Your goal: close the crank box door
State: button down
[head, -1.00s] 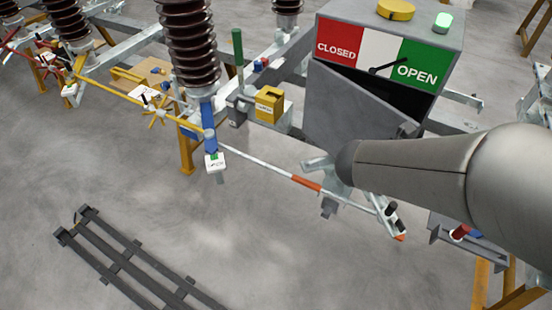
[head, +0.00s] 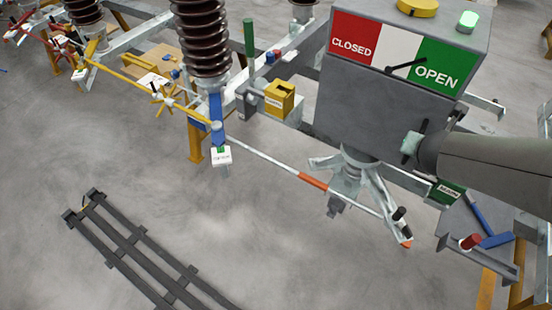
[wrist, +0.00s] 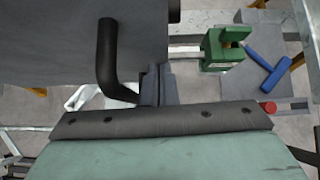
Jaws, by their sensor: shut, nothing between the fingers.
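The grey crank box (head: 385,105) stands at the upper right in the head view, under a CLOSED/OPEN sign. Its front door (head: 355,118) looks flush with the box, with no dark gap in sight. In the wrist view the grey door (wrist: 50,45) fills the upper left, with a black bent handle (wrist: 108,55) on it. My gripper (wrist: 158,85) is shut and empty, just right of the handle's lower end. In the head view my gripper (head: 409,146) is at the right part of the door. I cannot tell whether it touches the door.
A green block (wrist: 223,50) and a blue tool (wrist: 268,68) lie right of the box in the wrist view. A yellow box (head: 279,98) stands left of it. A long rod (head: 310,180) and pale brackets lie below.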

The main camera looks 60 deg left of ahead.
jog(key=shift+w+r, duration=0.1)
jog(key=shift+r, duration=0.1)
jog(key=s+d+r+p, duration=0.4)
jog(key=s+r, duration=0.3)
jog(key=s, duration=0.3)
jog(key=w+d+m+g+h, duration=0.15)
jog(key=d+m+h, duration=0.35)
jog(key=d+m, duration=1.15)
jog(key=s+d+f+m+g, duration=0.1)
jog(key=s+d+m, duration=0.4)
jog(key=m, duration=0.7)
jog(key=s+d+f+m+g+y+b, duration=0.1)
jog(key=s+d+m+g, duration=0.3)
jog(key=m, duration=0.8)
jog(key=s+d+f, duration=0.1)
jog(key=s+d, duration=0.1)
jog(key=s, duration=0.1)
jog(key=shift+d+f+g, duration=0.2)
jog(key=shift+f+g, duration=0.05)
jog(key=shift+g, duration=0.1)
